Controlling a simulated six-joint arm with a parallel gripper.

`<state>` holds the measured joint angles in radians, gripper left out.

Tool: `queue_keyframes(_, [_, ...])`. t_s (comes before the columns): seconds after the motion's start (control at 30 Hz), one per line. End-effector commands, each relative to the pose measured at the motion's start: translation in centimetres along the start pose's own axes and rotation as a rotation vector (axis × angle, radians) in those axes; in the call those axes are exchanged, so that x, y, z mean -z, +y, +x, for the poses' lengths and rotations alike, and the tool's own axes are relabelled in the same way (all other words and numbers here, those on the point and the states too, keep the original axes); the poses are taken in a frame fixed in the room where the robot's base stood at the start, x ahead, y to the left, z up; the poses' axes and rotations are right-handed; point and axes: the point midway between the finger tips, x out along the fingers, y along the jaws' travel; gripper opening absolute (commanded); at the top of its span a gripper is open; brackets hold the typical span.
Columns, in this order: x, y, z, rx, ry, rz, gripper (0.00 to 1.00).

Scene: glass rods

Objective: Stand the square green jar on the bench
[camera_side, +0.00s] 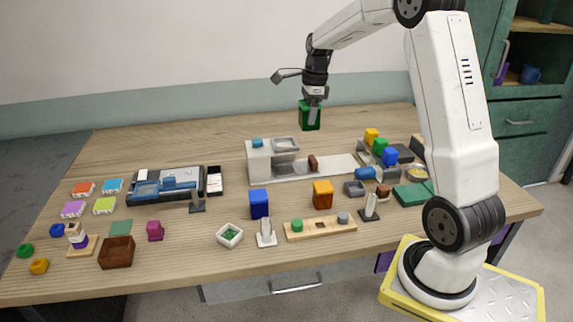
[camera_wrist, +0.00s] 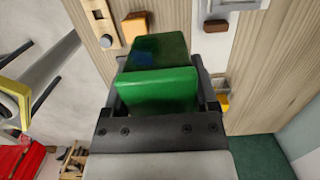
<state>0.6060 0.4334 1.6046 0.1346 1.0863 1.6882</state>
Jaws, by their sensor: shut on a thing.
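The square green jar (camera_side: 310,117) is held in the air by my gripper (camera_side: 313,108), above the back part of the wooden bench (camera_side: 210,144). In the side view it hangs well clear of the bench top and looks roughly upright. In the wrist view the green jar (camera_wrist: 158,90) fills the space between the two fingers of my gripper (camera_wrist: 160,92). My gripper is shut on it. The fingers hide parts of its sides.
A white stand with a raised block (camera_side: 258,160) is below and in front of the jar. Blue (camera_side: 259,203) and orange (camera_side: 323,194) jars stand nearer the front. Several coloured blocks and trays crowd the right and left. The bench's back strip is clear.

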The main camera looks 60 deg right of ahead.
Motion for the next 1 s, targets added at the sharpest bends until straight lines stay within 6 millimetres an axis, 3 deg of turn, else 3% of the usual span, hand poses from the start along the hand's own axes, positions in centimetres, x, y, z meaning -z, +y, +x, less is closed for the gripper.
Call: queue_keyframes(1.0, [0.0,1.3,0.3,0.001,-0.002,-0.001,0.0])
